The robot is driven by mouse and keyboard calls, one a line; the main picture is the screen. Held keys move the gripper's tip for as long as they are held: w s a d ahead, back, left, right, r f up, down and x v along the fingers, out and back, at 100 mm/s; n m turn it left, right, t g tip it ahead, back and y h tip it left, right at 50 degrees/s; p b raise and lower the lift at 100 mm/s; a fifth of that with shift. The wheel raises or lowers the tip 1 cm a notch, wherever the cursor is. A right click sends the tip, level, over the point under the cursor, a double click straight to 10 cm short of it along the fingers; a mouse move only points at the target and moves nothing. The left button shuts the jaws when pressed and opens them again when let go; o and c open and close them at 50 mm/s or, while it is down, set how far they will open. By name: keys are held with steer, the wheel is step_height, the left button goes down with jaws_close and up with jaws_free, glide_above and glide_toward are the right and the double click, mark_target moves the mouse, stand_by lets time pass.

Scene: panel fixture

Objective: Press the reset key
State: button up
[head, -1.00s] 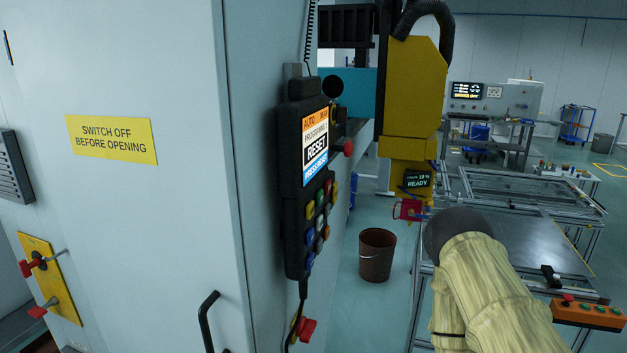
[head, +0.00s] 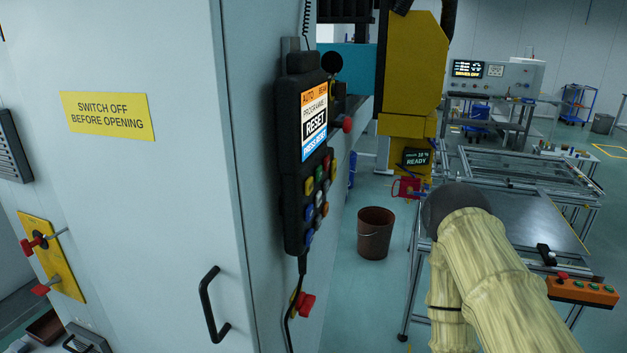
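A black control pendant (head: 297,160) hangs on the side of the grey cabinet, seen at a slant. The key legends are too small to read, so I cannot tell which is the reset key. My arm, in a pale yellow sleeve, reaches up from the lower right to a dark rounded joint. My gripper does not show.
The grey cabinet (head: 150,210) with a black handle (head: 212,303) fills the left. A red knob (head: 347,125) and a red button (head: 304,304) stick out near the pendant. A brown bucket (head: 375,233) stands on the floor. A metal table (head: 505,225) is right, beyond my arm.

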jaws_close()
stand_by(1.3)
